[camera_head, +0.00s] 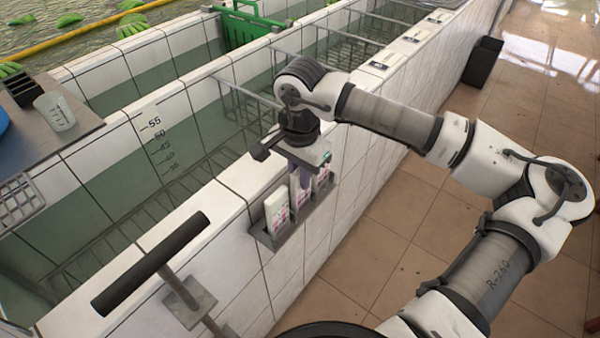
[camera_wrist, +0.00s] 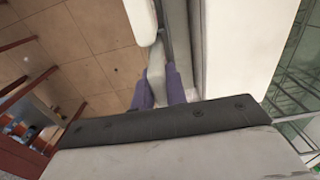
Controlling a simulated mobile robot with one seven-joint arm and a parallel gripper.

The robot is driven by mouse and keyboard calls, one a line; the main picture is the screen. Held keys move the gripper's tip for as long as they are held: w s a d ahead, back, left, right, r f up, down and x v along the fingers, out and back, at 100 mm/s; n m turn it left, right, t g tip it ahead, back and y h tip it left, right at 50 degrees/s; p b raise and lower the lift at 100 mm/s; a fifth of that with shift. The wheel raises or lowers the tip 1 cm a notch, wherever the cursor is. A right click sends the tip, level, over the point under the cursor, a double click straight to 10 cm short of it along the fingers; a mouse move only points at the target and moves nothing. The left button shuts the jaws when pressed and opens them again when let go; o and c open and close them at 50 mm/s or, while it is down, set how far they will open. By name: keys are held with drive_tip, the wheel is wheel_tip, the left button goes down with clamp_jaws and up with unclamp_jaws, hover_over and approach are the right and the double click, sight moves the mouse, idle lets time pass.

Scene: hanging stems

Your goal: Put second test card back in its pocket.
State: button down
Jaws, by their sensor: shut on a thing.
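A grey card rack (camera_head: 293,226) is fixed to the outer side of the white tiled wall. A white card with pink marks (camera_head: 277,213) stands in its left pocket, and another white card (camera_head: 321,180) stands at the right. My gripper (camera_head: 303,180) points down over the middle of the rack, its purple fingers shut on a white card (camera_head: 302,197) between those two. The held card (camera_wrist: 156,78) also shows in the wrist view between the fingertips. The fingers hide part of it, and I cannot tell how deep it sits in the middle pocket.
Water tanks with metal racks lie left of the wall. A dark bar on a bracket (camera_head: 150,265) stands near. A green crate (camera_head: 243,25) hangs at the back, and a black bin (camera_head: 483,60) stands on the tiled floor (camera_head: 400,225). The floor right of the rack is clear.

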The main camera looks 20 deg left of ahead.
drive_tip(key=shift+f+b, duration=0.35)
drive_tip(key=shift+b, duration=0.1)
drive_tip(key=c, duration=1.3)
unclamp_jaws()
drive_tip(key=shift+c, duration=0.2)
